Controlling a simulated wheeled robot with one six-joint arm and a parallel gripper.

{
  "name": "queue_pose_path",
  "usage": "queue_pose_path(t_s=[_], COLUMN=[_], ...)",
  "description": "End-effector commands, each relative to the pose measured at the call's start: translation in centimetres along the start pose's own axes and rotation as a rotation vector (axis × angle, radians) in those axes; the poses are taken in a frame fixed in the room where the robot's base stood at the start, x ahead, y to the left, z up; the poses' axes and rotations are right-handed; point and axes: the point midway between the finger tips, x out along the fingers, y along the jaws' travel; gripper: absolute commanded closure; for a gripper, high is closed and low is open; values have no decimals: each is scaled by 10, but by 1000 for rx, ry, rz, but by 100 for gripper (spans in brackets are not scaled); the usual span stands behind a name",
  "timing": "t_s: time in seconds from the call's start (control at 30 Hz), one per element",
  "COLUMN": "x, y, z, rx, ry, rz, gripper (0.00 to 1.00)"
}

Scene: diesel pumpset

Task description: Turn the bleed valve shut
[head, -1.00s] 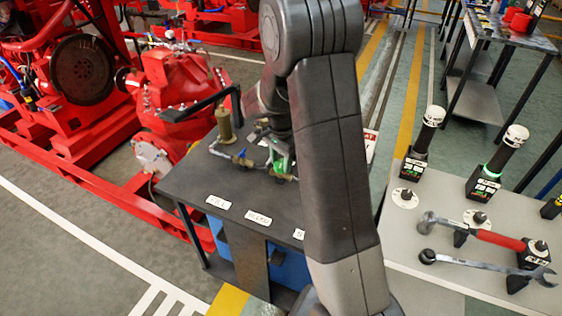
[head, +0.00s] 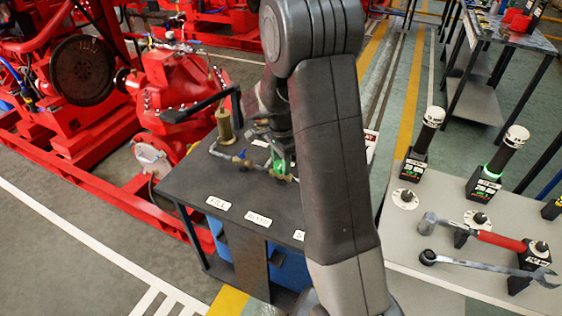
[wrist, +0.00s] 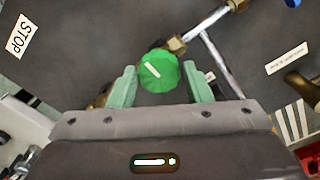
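A round green valve knob (wrist: 158,72) with a pale line across its face sits on brass pipework in the wrist view. My gripper (wrist: 160,82) is open, with one pale green finger on each side of the knob and a visible gap on both sides. In the head view the green knob (head: 278,167) shows small beside my wrist at the dark table's right part.
The dark table (head: 190,185) carries a brass cylinder (head: 225,125), pipes and white labels along its front edge. Red pump machinery (head: 170,90) stands behind it on the left. A grey bench (head: 420,250) at right holds a hammer (head: 470,230) and a wrench (head: 480,264).

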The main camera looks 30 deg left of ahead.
Motion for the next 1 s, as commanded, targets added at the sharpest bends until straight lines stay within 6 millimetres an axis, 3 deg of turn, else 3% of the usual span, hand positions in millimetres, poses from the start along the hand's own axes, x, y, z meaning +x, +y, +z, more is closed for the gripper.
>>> queue_pose_path(t_s=[0.07, 0.47, 1.0], x=[0, -8, -116], y=[0, 0, 0], z=[0, 0, 0], rx=[0, -1, -1], ry=[0, 0, 0], rz=[0, -2, -2], gripper=[38, 38, 38])
